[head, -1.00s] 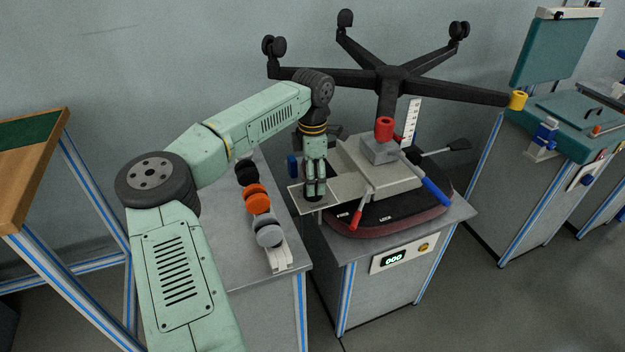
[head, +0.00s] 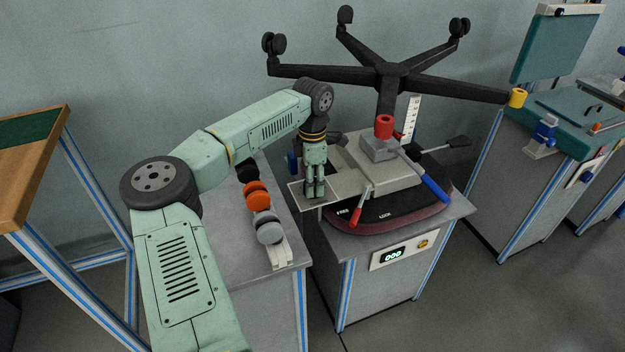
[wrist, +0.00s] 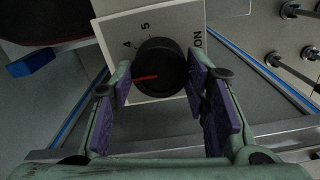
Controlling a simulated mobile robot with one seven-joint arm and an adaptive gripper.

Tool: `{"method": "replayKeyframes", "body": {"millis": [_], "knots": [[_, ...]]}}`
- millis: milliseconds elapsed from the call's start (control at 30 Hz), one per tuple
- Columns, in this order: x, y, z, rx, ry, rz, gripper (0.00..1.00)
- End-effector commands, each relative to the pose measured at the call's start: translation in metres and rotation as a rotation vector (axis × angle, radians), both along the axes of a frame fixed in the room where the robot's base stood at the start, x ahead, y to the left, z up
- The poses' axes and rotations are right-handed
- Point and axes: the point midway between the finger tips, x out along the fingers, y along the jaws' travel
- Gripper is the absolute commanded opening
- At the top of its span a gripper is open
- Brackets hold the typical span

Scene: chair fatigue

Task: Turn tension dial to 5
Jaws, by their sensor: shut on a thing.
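The tension dial (wrist: 165,62) is a round black knob with a red pointer line, on a pale plate (wrist: 185,22) marked with 4 and 5. In the wrist view the red line points left, below the 4, and away from the 5. My gripper (wrist: 162,84) has its purple pads on either side of the dial and is shut on it. In the head view my gripper (head: 315,192) points down onto the plate at the left of the upturned chair mechanism (head: 378,172); the fingers mostly hide the dial there.
A red lever (head: 357,208) and a blue lever (head: 427,180) stick out right of my gripper. The chair's black star base (head: 392,78) rises behind. Black, orange and grey knobs (head: 257,196) stand on the left bench. A display (head: 393,256) reads 000.

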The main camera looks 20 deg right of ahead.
Motion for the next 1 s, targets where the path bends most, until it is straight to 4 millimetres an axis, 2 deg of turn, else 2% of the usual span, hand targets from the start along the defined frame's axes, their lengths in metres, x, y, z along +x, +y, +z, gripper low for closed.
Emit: {"method": "replayKeyframes", "body": {"millis": [267,667,1000], "knots": [[-0.0004,0.0001,0.0000,0.000,0.001,0.000,0.14],[-0.0002,0.0000,-0.0004,0.001,0.002,-0.083,0.14],[0.0004,0.0001,-0.0009,0.002,0.002,-0.355,0.14]]}}
